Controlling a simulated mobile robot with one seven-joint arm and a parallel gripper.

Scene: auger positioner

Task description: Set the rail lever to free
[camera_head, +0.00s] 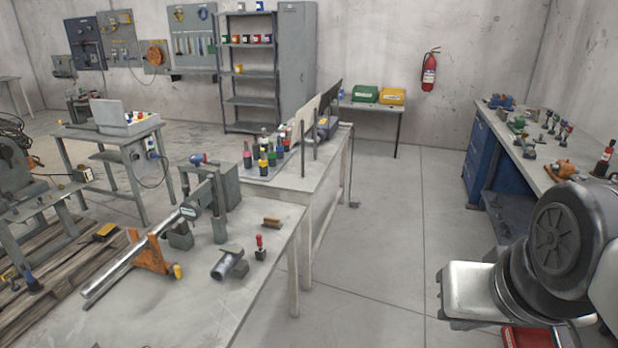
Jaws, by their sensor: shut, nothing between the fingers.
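A device with a long shiny metal rail (125,268) lies across the near workbench (225,310). An orange bracket (150,254) sits around or beside the rail; I cannot tell which. A yellow knob (178,271) is at the bracket's foot. A grey upright frame (216,190) stands at the rail's far end. A small blue-and-red part (199,160) shows above it. I cannot tell which part is the rail lever or how it is set. My arm shows at the lower right, away from the bench; my gripper is not seen.
A grey cylindrical fitting (229,264), a red-topped piece (260,247) and a small brown block (272,222) lie on the near bench. Several bottles (264,150) stand on the bench behind. Open floor (385,240) lies between this bench and the blue-drawer bench (478,160).

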